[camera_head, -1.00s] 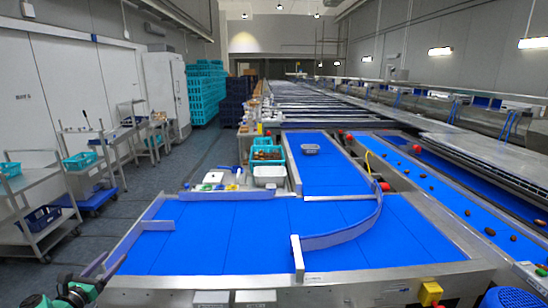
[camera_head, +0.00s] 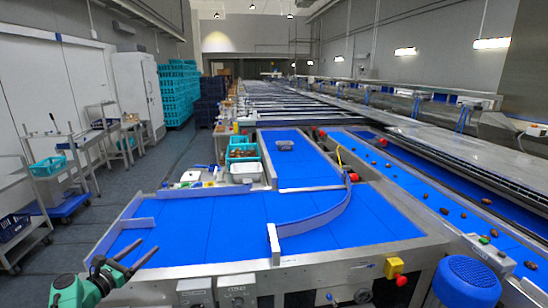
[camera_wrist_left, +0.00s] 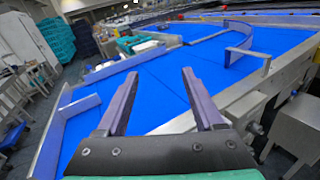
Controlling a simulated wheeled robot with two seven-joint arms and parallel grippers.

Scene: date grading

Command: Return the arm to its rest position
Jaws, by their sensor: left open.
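My left gripper (camera_head: 135,257) comes in at the lower left of the head view, with a green wrist and dark fingers. Its fingers are apart with nothing between them, at the front left corner of the blue belt table (camera_head: 200,235). My right gripper is not in view.
A curved guide (camera_head: 315,216) crosses the blue table. A grey tray (camera_head: 285,145) sits on the far belt. Dates (camera_head: 444,211) lie on the right belt. A blue motor (camera_head: 468,282) and a red button (camera_head: 402,281) are at the front right. Carts stand at left.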

